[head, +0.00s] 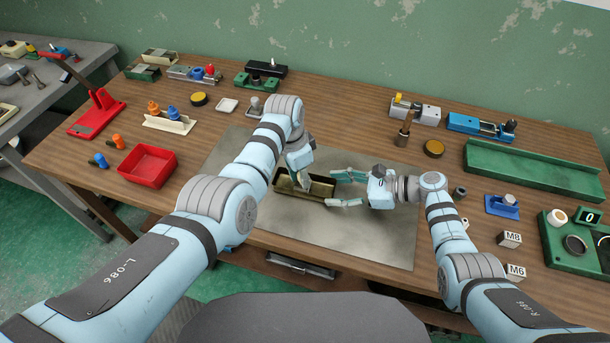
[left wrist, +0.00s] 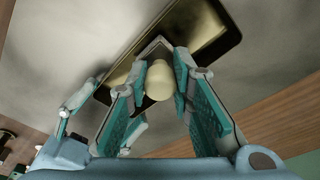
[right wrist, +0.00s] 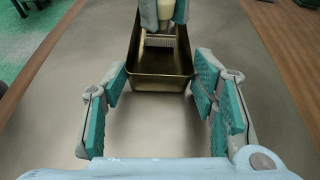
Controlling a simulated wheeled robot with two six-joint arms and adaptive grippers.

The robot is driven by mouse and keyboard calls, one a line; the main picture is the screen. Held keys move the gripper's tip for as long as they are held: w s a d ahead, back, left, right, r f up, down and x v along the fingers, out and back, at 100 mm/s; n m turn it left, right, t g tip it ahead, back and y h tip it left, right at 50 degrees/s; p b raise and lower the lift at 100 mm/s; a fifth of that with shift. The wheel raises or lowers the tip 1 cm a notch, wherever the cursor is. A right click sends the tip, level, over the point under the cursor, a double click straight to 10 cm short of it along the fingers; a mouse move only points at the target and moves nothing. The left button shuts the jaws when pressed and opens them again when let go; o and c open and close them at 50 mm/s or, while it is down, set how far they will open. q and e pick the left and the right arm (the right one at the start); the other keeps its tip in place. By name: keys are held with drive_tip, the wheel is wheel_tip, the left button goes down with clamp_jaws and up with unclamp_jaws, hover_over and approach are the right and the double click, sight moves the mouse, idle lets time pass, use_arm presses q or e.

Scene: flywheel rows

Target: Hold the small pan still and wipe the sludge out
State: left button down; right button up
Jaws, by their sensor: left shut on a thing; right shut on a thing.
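The small pan (head: 290,193) is a long brass-coloured tray on the grey mat (head: 345,240). My left gripper (head: 302,180) is over the pan, shut on the cream handle of a brush (left wrist: 160,80). Sludge inside the pan cannot be made out clearly.
A red bin (head: 147,164) stands left of the mat, and a long green tray (head: 535,172) lies at the right. A yellow-topped round tin (head: 433,148) and a wooden-handled tool (head: 404,128) stand behind my right gripper. The front of the mat is clear.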

use_arm(q)
drive_tip(key=shift+a, duration=0.25)
drive_tip(key=shift+s+d, duration=0.1)
drive_tip(key=shift+d, duration=0.4)
drive_tip(key=shift+s, duration=0.2)
drive_tip(key=shift+w+r, duration=0.1)
drive_tip(key=shift+w, duration=0.1)
drive_tip(key=shift+r, duration=0.2)
wheel_tip(320, 180, up, 7)
drive_tip(key=shift+f, duration=0.15)
